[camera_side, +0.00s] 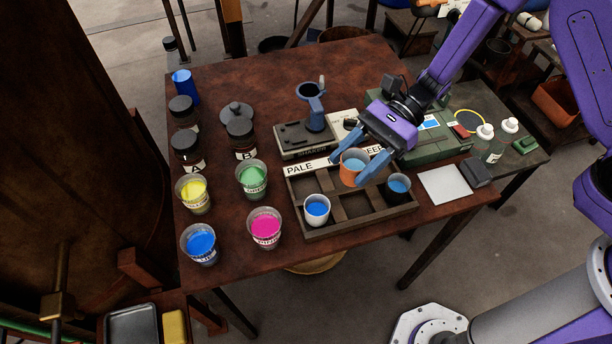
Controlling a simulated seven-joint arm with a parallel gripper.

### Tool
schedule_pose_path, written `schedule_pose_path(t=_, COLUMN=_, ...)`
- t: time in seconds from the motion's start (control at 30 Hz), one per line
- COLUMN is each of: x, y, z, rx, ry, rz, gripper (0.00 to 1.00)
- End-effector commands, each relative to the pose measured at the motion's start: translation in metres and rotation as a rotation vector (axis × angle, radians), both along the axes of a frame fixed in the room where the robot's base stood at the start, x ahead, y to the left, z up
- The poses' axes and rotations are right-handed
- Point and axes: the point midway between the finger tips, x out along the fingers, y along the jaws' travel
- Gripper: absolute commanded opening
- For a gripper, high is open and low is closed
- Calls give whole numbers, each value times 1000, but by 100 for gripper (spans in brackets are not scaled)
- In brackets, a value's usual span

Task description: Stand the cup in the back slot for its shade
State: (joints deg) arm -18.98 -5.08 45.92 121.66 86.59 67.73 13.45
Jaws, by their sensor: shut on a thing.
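An orange cup (349,179) with light blue liquid is between the blue fingers of my gripper (353,168). My gripper is shut on it, and the cup looks upright. It is over the back middle part of the dark slotted rack (345,230); I cannot tell whether its base is in a slot or above it. The rack's back strip reads "PALE" at left; the word at right is partly hidden by my gripper. A white cup (316,217) with blue liquid stands at the front left of the rack.
Behind the rack are a shaker (307,135) and a green case (440,140). Yellow (193,195), green (252,180), pink (264,228) and blue (200,244) tubs stand left of it, with dark-lidded jars behind. A pale square pad (444,184) lies at right.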

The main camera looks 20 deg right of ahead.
Motion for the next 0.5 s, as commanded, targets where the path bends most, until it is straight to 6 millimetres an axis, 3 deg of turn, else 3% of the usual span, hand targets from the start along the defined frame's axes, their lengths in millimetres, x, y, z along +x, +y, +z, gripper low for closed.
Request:
schedule_pose_path(t=0.27, x=33, y=34, z=-22, rx=2, ry=-1, rz=4, gripper=18)
schedule_pose_path(t=0.5, x=53, y=54, z=-57, rx=0, ry=1, rz=3, gripper=18)
